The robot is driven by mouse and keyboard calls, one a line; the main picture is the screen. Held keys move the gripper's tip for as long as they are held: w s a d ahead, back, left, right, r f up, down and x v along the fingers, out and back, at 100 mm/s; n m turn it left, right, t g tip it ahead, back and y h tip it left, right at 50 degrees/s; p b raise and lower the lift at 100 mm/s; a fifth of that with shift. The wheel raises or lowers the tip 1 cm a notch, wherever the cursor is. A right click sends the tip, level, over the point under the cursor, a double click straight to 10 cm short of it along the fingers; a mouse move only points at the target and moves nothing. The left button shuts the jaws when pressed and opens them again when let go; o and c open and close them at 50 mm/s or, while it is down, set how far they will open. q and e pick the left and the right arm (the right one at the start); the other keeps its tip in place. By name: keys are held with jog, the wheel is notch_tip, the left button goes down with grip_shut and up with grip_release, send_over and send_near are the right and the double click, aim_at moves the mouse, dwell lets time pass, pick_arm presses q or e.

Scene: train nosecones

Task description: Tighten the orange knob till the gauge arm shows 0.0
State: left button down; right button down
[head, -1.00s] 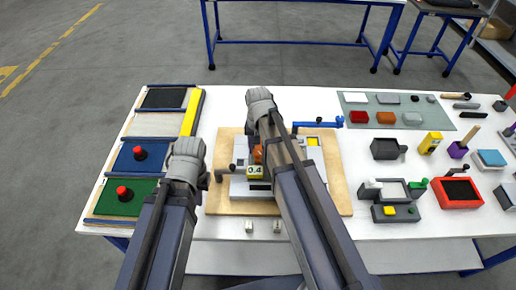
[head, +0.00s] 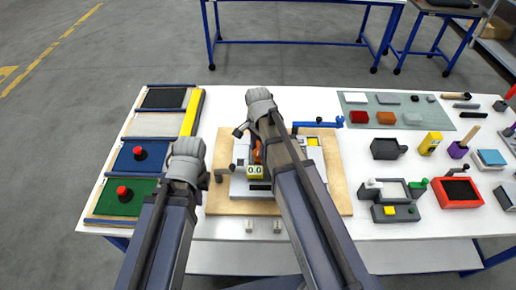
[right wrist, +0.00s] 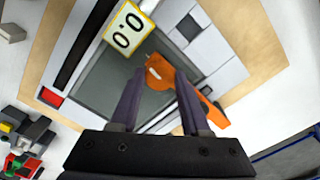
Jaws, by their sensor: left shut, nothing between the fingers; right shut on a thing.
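The gauge display (head: 255,170) on the fixture reads 0.0 in the head view. It also reads 0.0 in the right wrist view (right wrist: 128,28). The orange knob (right wrist: 159,72) sits beside the display, between the fingers of my right gripper (right wrist: 160,98), which is shut on it. In the head view the knob (head: 257,152) is mostly hidden behind my right arm. My left gripper (head: 184,160) is shut and empty, left of the fixture and apart from it. The wooden board (head: 230,207) lies under the fixture.
Panels with red buttons (head: 123,192) stand at the left. A blue-handled clamp (head: 320,123) is at the fixture's back right. Small trays, a yellow block (head: 431,142) and a red box (head: 458,192) stand at the right. White table shows between them.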

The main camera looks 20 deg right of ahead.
aim_at(258, 151)
jog(key=shift+m, duration=0.3)
dwell(0.4)
jog(key=shift+c, duration=1.8)
grip_release()
notch_tip(258, 151, up, 8)
jog(key=p, duration=0.8)
jog(key=shift+f, duration=0.1)
